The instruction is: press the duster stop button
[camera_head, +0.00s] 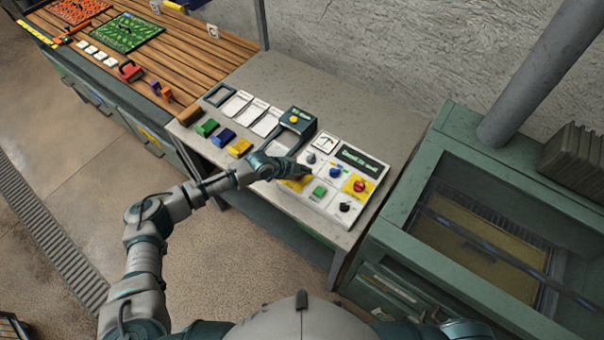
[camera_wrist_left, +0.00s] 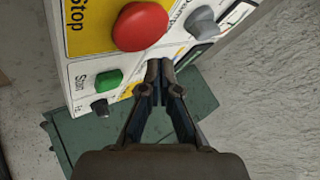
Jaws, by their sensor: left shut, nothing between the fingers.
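A white control panel (camera_head: 318,167) stands on the grey table. In the wrist view, a big red button (camera_wrist_left: 140,26) sits on a yellow plate marked Stop (camera_wrist_left: 85,22). A green button (camera_wrist_left: 109,80) marked Start is beside it; it shows in the head view too (camera_head: 319,191). In the head view, my left gripper (camera_head: 302,173) is over a yellow plate (camera_head: 297,184) and hides what is on it. The gripper (camera_wrist_left: 160,68) is shut and empty, its tips close to the red button; I cannot tell whether they touch. My right gripper is out of view.
Another red button (camera_head: 360,185) on a yellow plate is at the panel's right, with a black knob (camera_head: 345,207) below. Coloured blocks (camera_head: 223,137) and white cards (camera_head: 252,112) lie left of the panel. A green glass-topped cabinet (camera_head: 500,165) stands right, across a gap.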

